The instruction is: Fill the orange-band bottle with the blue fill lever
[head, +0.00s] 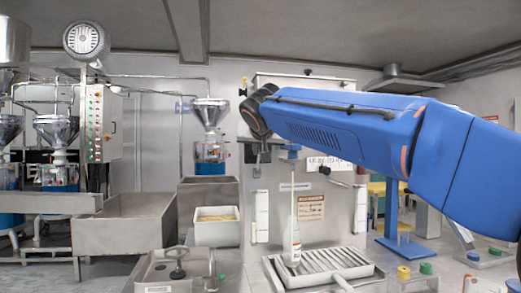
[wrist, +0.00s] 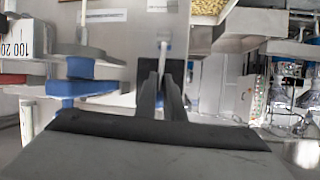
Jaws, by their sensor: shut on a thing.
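The orange-band bottle (head: 296,245) stands upright on the slatted tray in the head view. A thin pale column (head: 292,195), apparently a stream, runs above its mouth. The blue fill lever (head: 290,151) shows below my arm, above that column. In the wrist view the blue part of the lever (wrist: 82,88) lies left of my fingers. My gripper (head: 257,166) hangs at the arm's end, left of the blue part. Its fingers (wrist: 161,90) are shut at what looks like the lever's end; the exact contact is hidden. The bottle's fill level is too small to read.
The slatted tray (head: 318,265) sits before the grey machine front with its warning sign (head: 310,208). A bean tub (head: 217,232) and a steel bin (head: 125,222) stand to the left. A black-knobbed device (head: 178,262) is at front left. Small coloured jars (head: 404,273) stand at right.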

